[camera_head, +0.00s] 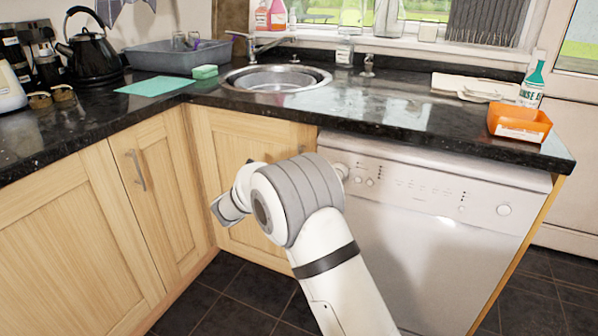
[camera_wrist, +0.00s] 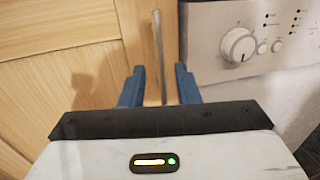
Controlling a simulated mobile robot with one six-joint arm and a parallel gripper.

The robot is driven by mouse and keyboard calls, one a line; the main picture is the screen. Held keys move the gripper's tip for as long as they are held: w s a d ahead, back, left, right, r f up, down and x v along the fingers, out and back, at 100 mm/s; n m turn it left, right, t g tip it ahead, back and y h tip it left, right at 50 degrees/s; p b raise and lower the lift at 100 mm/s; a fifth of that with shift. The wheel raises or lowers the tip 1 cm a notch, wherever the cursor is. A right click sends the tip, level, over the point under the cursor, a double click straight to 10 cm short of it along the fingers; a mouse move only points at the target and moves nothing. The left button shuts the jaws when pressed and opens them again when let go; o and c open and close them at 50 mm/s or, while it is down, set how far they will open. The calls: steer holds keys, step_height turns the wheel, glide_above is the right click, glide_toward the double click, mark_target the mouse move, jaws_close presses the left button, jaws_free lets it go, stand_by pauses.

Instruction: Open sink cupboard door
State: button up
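The sink cupboard door (camera_head: 228,142) is light wood and stands under the round sink (camera_head: 275,78). It looks closed. In the wrist view the door (camera_wrist: 60,60) fills the left side, and its upright metal bar handle (camera_wrist: 157,40) stands near its right edge. My gripper (camera_wrist: 159,70) is open, with one blue finger on each side of the handle's line. The handle's lower part lies between the fingers, with a gap on both sides. I cannot tell how deep it sits between them. In the head view my arm hides the handle and the fingers.
The white dishwasher (camera_head: 430,215) stands right of the door; its knob (camera_wrist: 238,45) is close to my right finger. Another cupboard with a handle (camera_head: 136,170) is at the left. The dark counter (camera_head: 400,115) overhangs above. Tiled floor (camera_head: 245,285) lies clear before the door.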

steer(key=b+x, duration=0.1)
steer(key=x, duration=0.6)
steer(key=shift+w+d, duration=0.1)
steer(key=shift+w, duration=0.2)
steer(key=shift+c, duration=0.4)
jaws_close()
